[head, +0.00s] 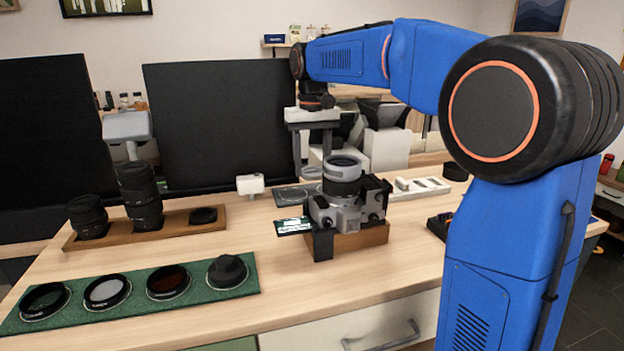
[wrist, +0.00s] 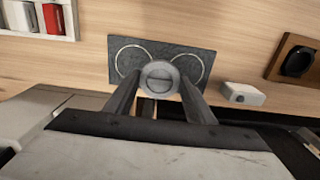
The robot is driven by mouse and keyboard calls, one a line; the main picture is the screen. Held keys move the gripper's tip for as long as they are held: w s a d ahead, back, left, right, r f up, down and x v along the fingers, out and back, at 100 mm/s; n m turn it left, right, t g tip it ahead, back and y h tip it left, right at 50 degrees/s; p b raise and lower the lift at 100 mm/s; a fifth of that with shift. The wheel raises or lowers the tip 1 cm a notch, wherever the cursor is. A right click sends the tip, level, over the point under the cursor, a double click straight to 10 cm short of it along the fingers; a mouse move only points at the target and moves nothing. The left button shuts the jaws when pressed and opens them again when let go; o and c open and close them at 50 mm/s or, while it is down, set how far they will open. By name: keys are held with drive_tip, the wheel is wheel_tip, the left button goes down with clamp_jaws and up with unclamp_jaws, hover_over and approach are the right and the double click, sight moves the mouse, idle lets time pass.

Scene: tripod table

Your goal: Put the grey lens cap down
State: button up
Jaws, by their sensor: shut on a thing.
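My gripper (wrist: 158,82) is shut on the grey lens cap (wrist: 160,77), a round light-grey disc with a bar across its face, held between the two fingertips. In the wrist view the cap shows over the dark slate mat (wrist: 150,43), between the mat's two pale ring outlines and overlapping its lower edge. In the head view my gripper (head: 313,150) points down behind the camera, above the back of the table. The dark mat (head: 287,198) is partly hidden by the camera.
A silver camera (head: 345,212) with an upright lens stands on a wooden block in front of the mat. A small white box (head: 250,185) is left of the mat. A wooden lens tray (head: 175,226), green filter mat (head: 75,320) and white tray (head: 425,188) lie around.

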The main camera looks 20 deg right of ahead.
sight(312, 171)
drive_tip(key=shift+f, duration=2.1)
drive_tip(key=shift+f, duration=0.15)
drive_tip(key=o, duration=1.1)
wheel_tip(312, 171, up, 12)
drive_tip(key=shift+r, duration=0.15)
drive_tip(key=shift+s, duration=0.1)
